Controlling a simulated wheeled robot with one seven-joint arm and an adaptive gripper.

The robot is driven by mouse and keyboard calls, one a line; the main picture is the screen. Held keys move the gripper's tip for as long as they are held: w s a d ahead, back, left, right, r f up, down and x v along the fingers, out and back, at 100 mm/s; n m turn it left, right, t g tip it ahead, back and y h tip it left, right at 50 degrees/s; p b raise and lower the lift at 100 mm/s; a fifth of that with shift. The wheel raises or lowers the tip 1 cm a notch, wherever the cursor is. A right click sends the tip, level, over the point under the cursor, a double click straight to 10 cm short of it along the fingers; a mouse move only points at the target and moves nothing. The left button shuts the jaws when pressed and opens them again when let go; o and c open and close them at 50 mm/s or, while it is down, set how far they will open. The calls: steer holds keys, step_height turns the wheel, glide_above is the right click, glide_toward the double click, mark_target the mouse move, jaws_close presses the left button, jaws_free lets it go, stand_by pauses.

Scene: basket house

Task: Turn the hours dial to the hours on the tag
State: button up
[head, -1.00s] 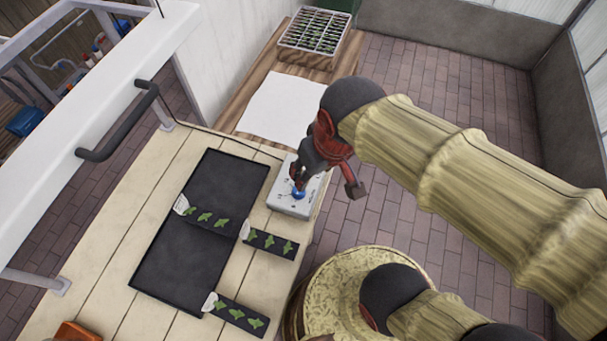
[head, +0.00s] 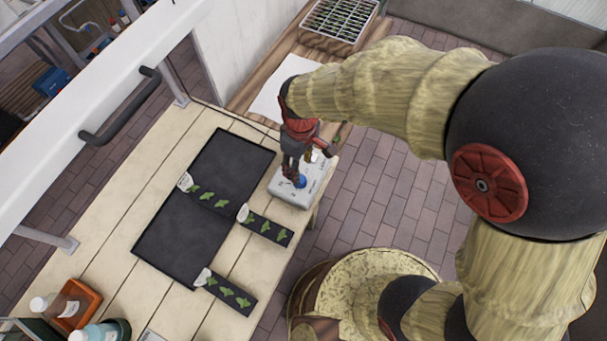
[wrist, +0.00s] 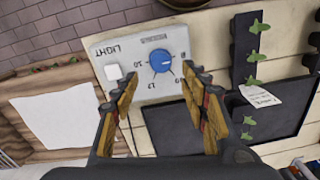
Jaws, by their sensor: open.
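The control box (head: 287,196), a pale grey box marked LIGHT, sits at the table's right edge. Its round blue hours dial (wrist: 162,61) has a white pointer mark facing right in the wrist view; small numbers ring it, upside down and hard to read. The dial also shows in the head view (head: 300,181), under my fingers. My gripper (wrist: 160,82) is open above the box, its fingers apart on either side of the dial's near side; contact cannot be told. A white tag (wrist: 262,95) on a plant strip has handwriting too small to read.
A white square button (wrist: 114,72) is beside the dial. A black tray (head: 180,240) with seedling strips lies left of the box. A white sheet (head: 268,100) and a seedling rack (head: 340,22) are behind. Bottles (head: 45,303) stand at the lower left.

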step_height(320, 180, down, 7)
steer(key=shift+s+r+b, duration=0.1)
steer(key=shift+r+b, duration=0.1)
steer(key=shift+b, duration=0.65)
steer(key=shift+c, duration=0.8)
steer(key=c, duration=1)
